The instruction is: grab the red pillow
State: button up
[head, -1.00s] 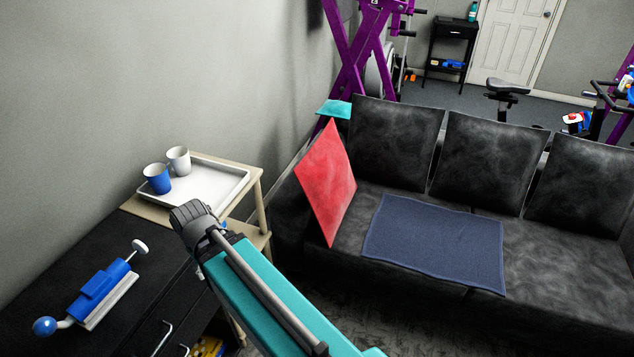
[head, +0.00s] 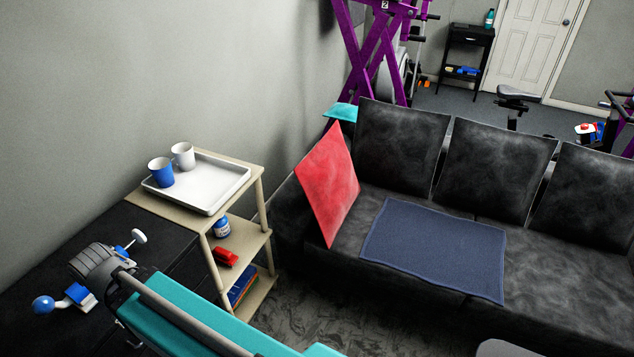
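The red pillow (head: 328,187) stands on one corner at the left end of the black sofa (head: 400,150). It leans against the armrest side, close to a blue-grey mat lying on the seat. My teal arm comes in from the bottom of the head view and reaches to the lower left, over the black cabinet. It is well apart from the pillow. Only the dark grey end of the arm shows there; I cannot make out the gripper's fingers.
A wooden shelf stand (head: 262,200) with a white tray (head: 236,188), a blue cup (head: 161,172) and a white cup (head: 183,155) stands between cabinet and sofa. The blue-grey mat (head: 435,245) covers part of the seat.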

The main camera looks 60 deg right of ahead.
aim_at(330, 184)
jog(key=u, duration=0.85)
jog(key=k, duration=0.85)
jog(key=z, duration=2)
